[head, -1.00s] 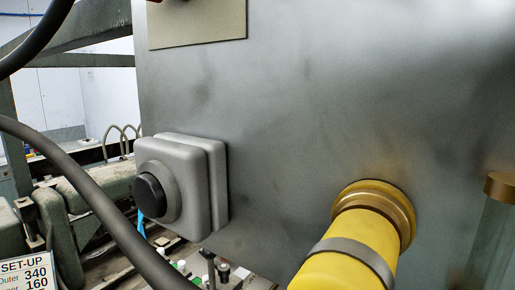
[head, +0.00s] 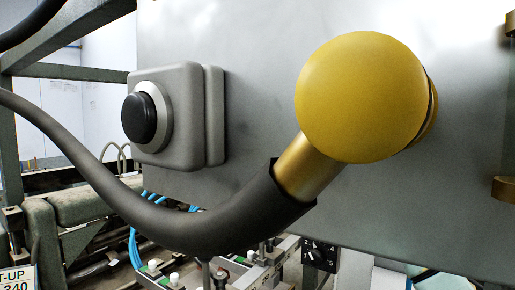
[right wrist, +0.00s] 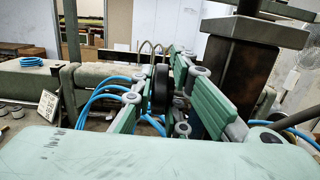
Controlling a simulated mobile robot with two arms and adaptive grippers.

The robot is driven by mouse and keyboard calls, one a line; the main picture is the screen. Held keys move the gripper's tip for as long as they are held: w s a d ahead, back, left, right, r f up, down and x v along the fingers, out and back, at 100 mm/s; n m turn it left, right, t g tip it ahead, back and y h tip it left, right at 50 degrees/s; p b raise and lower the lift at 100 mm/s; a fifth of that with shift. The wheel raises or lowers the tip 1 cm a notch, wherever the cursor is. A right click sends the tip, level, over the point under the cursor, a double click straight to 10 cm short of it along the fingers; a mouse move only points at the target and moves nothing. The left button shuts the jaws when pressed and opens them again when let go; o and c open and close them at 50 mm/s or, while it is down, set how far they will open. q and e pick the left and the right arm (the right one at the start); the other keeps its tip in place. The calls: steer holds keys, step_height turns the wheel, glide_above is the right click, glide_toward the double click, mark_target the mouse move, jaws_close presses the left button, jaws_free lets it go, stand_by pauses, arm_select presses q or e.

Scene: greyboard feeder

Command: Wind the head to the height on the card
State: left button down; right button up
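A white set-up card (head: 18,278) is cut off at the lower left of the head view; "T-UP" and a number ending in 40 show. A small white card with marks also stands at the left of the right wrist view (right wrist: 48,104); its text is too small to read. My right gripper (right wrist: 182,80) shows in the right wrist view with green-padded fingers. A dark round part (right wrist: 160,90) appears between or just beside the fingers; whether they touch it is unclear. My left gripper is out of view. No height scale can be made out.
In the head view a grey panel carries a grey box with a black button (head: 139,118). A yellow ball-ended fitting (head: 362,97) with a thick dark hose (head: 200,232) stands close in front. Blue tubes (right wrist: 100,95) and a dark column (right wrist: 240,70) surround my right gripper.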

steer(key=o, duration=0.4)
steer(key=shift+d, duration=0.1)
steer(key=shift+c, duration=0.2)
steer(key=v, duration=1.2)
